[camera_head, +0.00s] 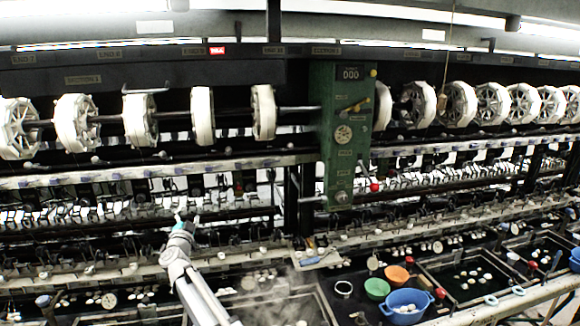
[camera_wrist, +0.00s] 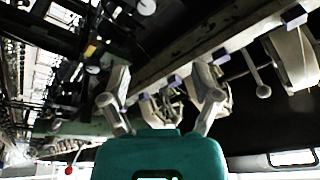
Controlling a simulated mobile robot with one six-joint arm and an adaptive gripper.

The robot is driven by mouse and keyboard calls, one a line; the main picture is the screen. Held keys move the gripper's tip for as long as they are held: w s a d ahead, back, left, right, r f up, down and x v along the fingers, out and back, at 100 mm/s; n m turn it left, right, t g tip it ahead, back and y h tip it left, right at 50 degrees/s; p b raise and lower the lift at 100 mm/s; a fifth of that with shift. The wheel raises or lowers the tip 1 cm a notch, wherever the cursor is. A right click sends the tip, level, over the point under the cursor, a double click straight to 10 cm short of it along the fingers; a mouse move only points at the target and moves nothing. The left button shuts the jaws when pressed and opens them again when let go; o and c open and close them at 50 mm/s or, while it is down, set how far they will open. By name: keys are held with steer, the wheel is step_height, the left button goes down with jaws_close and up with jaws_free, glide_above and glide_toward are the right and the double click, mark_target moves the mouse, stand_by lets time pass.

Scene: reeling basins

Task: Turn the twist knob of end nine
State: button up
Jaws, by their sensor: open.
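My gripper (camera_head: 187,218) is up in front of the reeling frame, left of the green gear housing (camera_head: 340,135). In the wrist view its two grey fingers (camera_wrist: 163,90) stand apart, with nothing held between them. Ahead of them are a long pale rail (camera_wrist: 190,60) with small purple blocks and dark machine parts. A small label that seems to read end nine (camera_head: 193,51) is on the upper beam beside a red tag (camera_head: 217,50). I cannot tell which small part is the twist knob of end nine.
White reels (camera_head: 202,115) line the frame above my gripper. A blue basin (camera_head: 407,305), a green bowl (camera_head: 377,289) and an orange bowl (camera_head: 397,274) stand on the bench at lower right. Steam rises near a basin.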

steer(key=s+d+f+n+g+y+b, duration=0.2)
steer(key=s+d+f+n+g, duration=0.15)
steer(key=d+f, duration=0.5)
steer(key=s+d+f+n+g+y+b, duration=0.1)
steer(key=s+d+f+n+g+b, duration=0.2)
steer(key=d+f+g, duration=0.35)
steer(key=s+d+f+n+g+y+b, duration=0.2)
steer(key=s+d+f+n, duration=0.15)
steer(key=d+f, duration=0.6)
steer(key=s+d+f+m+g+h+b, duration=0.1)
steer(key=s+d+f+g+h+b, duration=0.1)
steer(key=s+d, duration=0.8)
steer(key=s+d+f+m+g+h+b, duration=0.1)
steer(key=s+d+f+g+h+b, duration=0.1)
steer(key=s+d+f+g+h, duration=0.2)
steer(key=s+d+f+g, duration=0.1)
steer(key=s+d+f, duration=0.1)
steer(key=d, duration=0.4)
steer(key=s+d+f+g, duration=0.2)
steer(key=s+d, duration=0.3)
steer(key=shift+d+f+h, duration=0.2)
steer(key=shift+d+h, duration=0.15)
steer(key=shift+h, duration=0.05)
steer(key=shift+s, duration=0.1)
